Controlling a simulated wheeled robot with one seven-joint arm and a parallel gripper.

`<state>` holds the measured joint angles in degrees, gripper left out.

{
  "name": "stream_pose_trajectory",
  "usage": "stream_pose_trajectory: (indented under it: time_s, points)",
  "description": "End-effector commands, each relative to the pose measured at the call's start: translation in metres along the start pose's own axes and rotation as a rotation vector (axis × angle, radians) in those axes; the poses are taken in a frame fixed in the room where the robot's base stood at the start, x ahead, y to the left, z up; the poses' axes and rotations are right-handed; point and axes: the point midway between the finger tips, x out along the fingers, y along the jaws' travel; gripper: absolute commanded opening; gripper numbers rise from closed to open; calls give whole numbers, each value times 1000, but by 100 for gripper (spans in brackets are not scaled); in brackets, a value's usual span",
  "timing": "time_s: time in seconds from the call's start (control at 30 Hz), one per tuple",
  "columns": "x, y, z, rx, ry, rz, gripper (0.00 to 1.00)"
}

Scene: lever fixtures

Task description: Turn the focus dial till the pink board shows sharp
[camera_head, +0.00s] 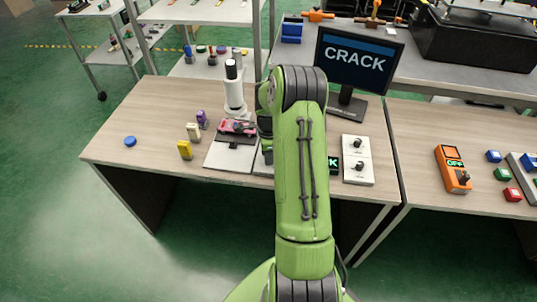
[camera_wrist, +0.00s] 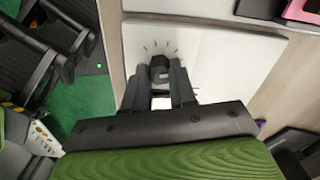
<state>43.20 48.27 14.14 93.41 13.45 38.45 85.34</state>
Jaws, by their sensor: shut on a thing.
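The pink board (camera_head: 237,127) lies on a dark stage under a white microscope column (camera_head: 234,95). Part of something pink shows at the top right of the wrist view (camera_wrist: 302,10). A black dial (camera_wrist: 159,67) with tick marks around it stands on a white panel (camera_wrist: 210,60). My gripper (camera_wrist: 160,76) is shut on this dial, one finger on each side. The monitor (camera_head: 357,62) shows "CRACK" in white letters that look readable and crisp.
A white panel with two black knobs (camera_head: 357,160) stands right of my arm. A dark label (camera_head: 333,165) is partly hidden beside it. Yellow (camera_head: 185,150), cream (camera_head: 193,131) and purple (camera_head: 202,119) pieces stand left of the board. An orange box (camera_head: 453,168) reads "OFF".

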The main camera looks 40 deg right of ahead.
Motion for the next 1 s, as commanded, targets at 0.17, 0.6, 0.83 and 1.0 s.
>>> stream_pose_trajectory:
  time_s: [0.17, 0.6, 0.83, 1.0]
  points:
    - [-1, -1, 0, 0, 0, -3, 0]
    - [0, 0, 0, -2, 0, -1, 51]
    - [-37, -1, 0, -2, 1, -7, 51]
    - [-87, -1, 0, -1, 1, -7, 51]
